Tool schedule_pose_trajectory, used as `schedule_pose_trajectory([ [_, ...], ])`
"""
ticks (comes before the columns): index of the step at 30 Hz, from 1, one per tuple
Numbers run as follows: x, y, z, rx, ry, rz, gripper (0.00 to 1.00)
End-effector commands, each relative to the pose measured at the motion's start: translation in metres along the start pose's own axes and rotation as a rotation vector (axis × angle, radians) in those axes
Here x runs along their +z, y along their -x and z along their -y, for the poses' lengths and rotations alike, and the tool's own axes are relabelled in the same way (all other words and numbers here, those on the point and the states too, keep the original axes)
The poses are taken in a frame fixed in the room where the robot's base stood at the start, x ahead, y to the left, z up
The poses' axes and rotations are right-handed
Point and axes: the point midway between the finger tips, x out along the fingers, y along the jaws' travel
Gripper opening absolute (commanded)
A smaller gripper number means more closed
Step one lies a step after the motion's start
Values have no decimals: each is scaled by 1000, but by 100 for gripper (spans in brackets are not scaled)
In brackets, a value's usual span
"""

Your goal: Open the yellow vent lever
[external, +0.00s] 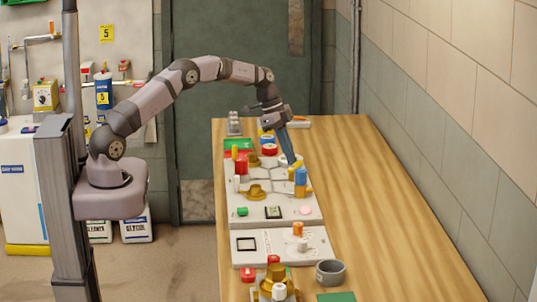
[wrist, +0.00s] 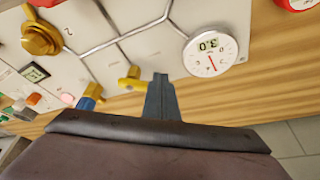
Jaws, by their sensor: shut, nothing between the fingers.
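The yellow vent lever (wrist: 130,80) shows in the wrist view on the grey panel, just left of my fingers. In the external view the yellow lever (external: 294,173) is small and partly hidden by my gripper and the blue part beside it. My gripper (wrist: 160,82) is shut and empty, its fingertips close beside the lever's right end. I cannot tell whether they touch. In the external view my gripper (external: 292,160) points down over the panel's right side.
A round gauge (wrist: 212,52) showing 3.0 lies right of my fingers. A blue-handled valve (wrist: 88,98) stands left of the lever, and a brass knob (wrist: 40,38) farther left. The wooden table (external: 375,200) is clear to the panel's right.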

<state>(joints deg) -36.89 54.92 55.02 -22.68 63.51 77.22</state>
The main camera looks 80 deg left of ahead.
Motion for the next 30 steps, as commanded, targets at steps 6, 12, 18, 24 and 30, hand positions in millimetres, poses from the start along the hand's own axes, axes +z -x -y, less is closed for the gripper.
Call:
schedule_pose_trajectory([
  [6,-12,-3,6,-2,1,-1,0],
  [12,-22,-7,9,-3,2,-2,0],
  [18,-32,-11,9,-3,3,-2,0],
  [24,-40,-15,8,-2,4,-1,0],
  [30,-47,-18,6,-2,4,0,0],
])
